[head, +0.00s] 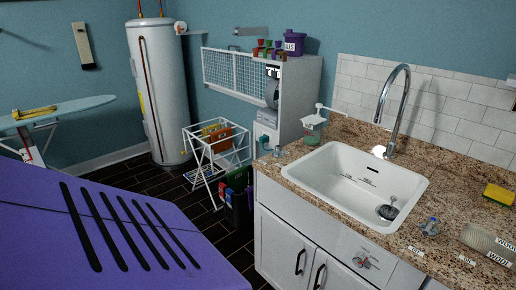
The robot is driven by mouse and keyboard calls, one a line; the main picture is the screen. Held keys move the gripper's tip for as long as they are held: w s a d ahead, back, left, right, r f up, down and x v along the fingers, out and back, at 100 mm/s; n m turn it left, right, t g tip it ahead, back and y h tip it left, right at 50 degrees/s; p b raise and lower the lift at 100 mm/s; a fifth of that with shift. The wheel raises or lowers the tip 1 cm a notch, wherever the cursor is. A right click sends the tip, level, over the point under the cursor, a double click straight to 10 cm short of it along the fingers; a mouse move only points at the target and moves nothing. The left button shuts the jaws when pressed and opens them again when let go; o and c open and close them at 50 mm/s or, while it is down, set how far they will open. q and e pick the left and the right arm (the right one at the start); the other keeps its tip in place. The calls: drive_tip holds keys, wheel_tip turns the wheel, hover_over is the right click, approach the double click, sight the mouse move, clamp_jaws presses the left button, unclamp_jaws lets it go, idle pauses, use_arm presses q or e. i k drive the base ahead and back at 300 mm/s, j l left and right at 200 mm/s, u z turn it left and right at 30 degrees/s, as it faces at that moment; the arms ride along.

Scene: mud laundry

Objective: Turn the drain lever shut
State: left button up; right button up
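Neither of my grippers shows in the head view. The white sink (330,172) is set in the speckled counter, with no water that I can make out in it. A grey fitting with an upright knob (388,209) stands at the drain, at the basin's right end. A small grey and red fitting (365,261) sits on a pale labelled plate on the cabinet front below the sink. I cannot tell for sure which of these two is the drain lever, nor how either is turned.
The chrome faucet (395,105) rises behind the sink. White cabinet doors (295,248) are closed. A wire rack (214,150) stands farther back.

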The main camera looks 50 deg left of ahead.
sight(278, 148)
drive_tip(key=u, duration=1.55)
drive_tip(key=i+j+z, duration=0.1)
drive_tip(key=i+j, duration=0.3)
drive_tip(key=i, duration=0.15)
drive_tip(key=i+j+z, duration=0.1)
drive_tip(key=i+j, duration=0.3)
drive_tip(key=i, duration=0.1)
